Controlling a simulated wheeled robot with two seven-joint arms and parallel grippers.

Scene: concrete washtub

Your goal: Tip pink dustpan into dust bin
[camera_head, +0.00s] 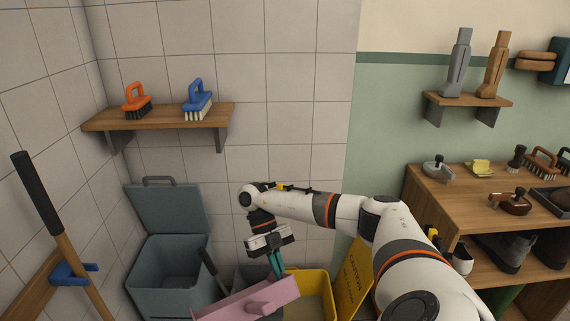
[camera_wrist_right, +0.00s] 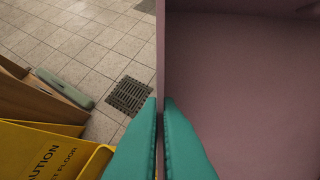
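The pink dustpan (camera_head: 232,305) is low in the middle of the head view, partly cut off by the bottom edge. My right gripper (camera_head: 277,265) points down with teal fingers shut on the dustpan's side wall. In the right wrist view the fingers (camera_wrist_right: 163,125) pinch that wall, and the pan's inner surface (camera_wrist_right: 245,75) fills the right half; I see no clear debris there. The grey-blue dust bin (camera_head: 168,290) stands left of the dustpan with its lid (camera_head: 168,207) raised against the wall. Its interior is dark. My left gripper is out of view.
A yellow bucket (camera_head: 322,290) and yellow caution sign (camera_head: 355,278) stand right of the dustpan. A black-handled tool (camera_head: 209,264) rises between bin and dustpan. A brush shelf (camera_head: 160,116) hangs above the bin. A broom handle (camera_head: 62,235) leans at left; a wooden bench (camera_head: 470,200) is at right.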

